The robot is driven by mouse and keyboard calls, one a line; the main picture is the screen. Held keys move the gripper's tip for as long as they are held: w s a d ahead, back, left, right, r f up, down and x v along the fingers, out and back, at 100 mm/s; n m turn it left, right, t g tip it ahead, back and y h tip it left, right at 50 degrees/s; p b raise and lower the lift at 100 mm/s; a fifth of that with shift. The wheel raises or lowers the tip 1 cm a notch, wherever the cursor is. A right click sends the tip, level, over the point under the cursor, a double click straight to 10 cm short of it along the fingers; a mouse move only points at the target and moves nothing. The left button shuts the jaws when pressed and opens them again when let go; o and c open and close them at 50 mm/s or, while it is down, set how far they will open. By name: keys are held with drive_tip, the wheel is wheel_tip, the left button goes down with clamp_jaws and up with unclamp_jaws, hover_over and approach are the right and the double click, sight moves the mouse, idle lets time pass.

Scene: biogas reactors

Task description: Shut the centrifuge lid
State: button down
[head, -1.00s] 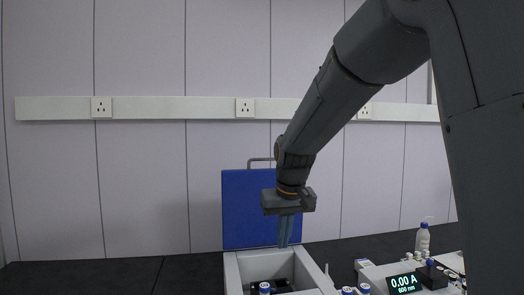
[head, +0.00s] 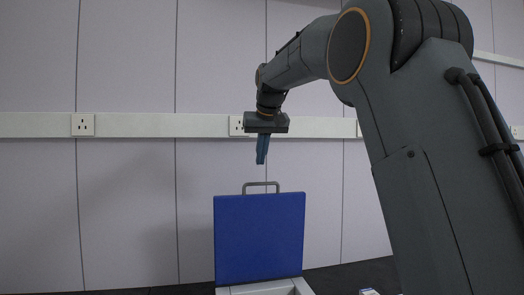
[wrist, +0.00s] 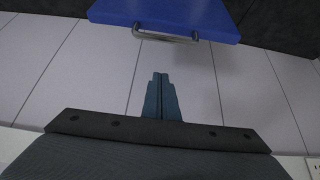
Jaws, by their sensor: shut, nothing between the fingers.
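The centrifuge lid (head: 259,238) is a blue panel standing upright, open, at the back of the pale centrifuge body (head: 262,290). A grey bar handle (head: 261,184) sits on its top edge. My gripper (head: 261,162) is shut and empty, pointing down above the handle and apart from it. In the wrist view, the blue lid (wrist: 175,14) and its handle (wrist: 164,36) are at the top, beyond the closed fingertips (wrist: 160,76). Most of the centrifuge body is below the head view.
A panelled wall (head: 130,215) with a white socket rail (head: 150,125) stands behind. The dark bench (head: 340,279) shows at the bottom. A small white and blue item (head: 369,292) is at the lower edge, right of the centrifuge.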

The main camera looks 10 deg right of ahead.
drive_tip(key=shift+s+f+p, duration=0.2)
drive_tip(key=shift+f+p, duration=0.65)
drive_tip(key=shift+f, duration=0.6)
drive_tip(key=shift+s+f+p, duration=0.15)
drive_tip(key=shift+f+p, duration=0.7)
drive_tip(key=shift+f, duration=0.6)
drive_tip(key=shift+s+f, duration=0.1)
